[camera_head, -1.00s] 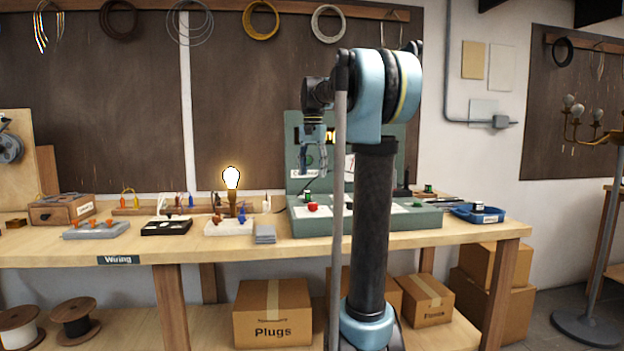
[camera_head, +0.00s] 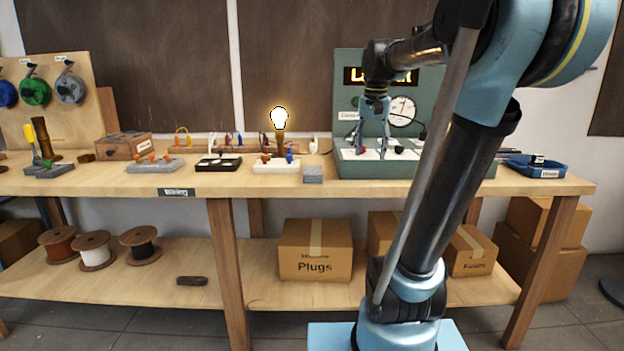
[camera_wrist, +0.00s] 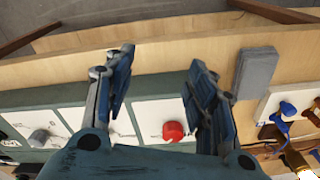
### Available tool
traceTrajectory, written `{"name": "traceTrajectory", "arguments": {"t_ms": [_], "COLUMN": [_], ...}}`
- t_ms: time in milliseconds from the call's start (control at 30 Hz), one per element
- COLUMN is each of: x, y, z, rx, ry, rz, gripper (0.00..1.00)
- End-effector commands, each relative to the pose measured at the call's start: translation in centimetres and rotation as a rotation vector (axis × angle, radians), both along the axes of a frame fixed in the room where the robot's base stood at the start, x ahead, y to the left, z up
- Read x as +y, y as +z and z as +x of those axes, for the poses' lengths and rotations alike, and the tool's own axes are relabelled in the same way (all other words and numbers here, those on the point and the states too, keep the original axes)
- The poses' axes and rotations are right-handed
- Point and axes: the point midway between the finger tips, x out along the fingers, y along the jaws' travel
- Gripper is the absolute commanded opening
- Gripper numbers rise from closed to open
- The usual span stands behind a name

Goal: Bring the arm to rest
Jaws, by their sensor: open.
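My gripper (camera_head: 373,143) hangs fingers down in front of the green test box (camera_head: 347,169) at the right of the bench. In the wrist view its two blue fingers (camera_wrist: 160,68) are spread apart with nothing between them. A red knob (camera_wrist: 173,131) on the box's white panel shows beyond the fingers, near the right one. I cannot tell how high the fingertips are above the panel. My arm crosses the right side of the head view and hides part of the box.
A lit bulb (camera_head: 279,119) stands on a white base left of the box, beside a grey block (camera_head: 312,174). A blue tray (camera_head: 535,168) lies to the right. Spools (camera_head: 92,250) and cardboard boxes (camera_head: 315,251) are on the lower shelf.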

Motion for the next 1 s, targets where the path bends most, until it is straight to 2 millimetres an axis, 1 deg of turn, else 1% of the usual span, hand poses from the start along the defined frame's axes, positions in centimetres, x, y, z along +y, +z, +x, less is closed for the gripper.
{"name": "traceTrajectory", "arguments": {"t_ms": [33, 100, 367, 600, 700, 800, 900, 1000], "x": [-0.1, -0.2, -0.4, -0.6, -0.7, -0.7, -0.7, -0.8], "y": [-1.3, -3.0, -9.9, -17.2, -20.2, -22.5, -24.2, -25.1], "z": [-1.6, -3.3, -9.9, -15.5, -17.5, -19.0, -20.0, -20.5], "rx": [-0.007, -0.018, -0.053, -0.087, -0.099, -0.110, -0.115, -0.119], "ry": [0.019, 0.049, 0.159, 0.259, 0.299, 0.330, 0.350, 0.362], "rz": [-0.002, -0.005, -0.017, -0.032, -0.039, -0.045, -0.049, -0.052], "gripper": [0.51, 0.51, 0.51, 0.51, 0.51, 0.51, 0.51, 0.51]}}
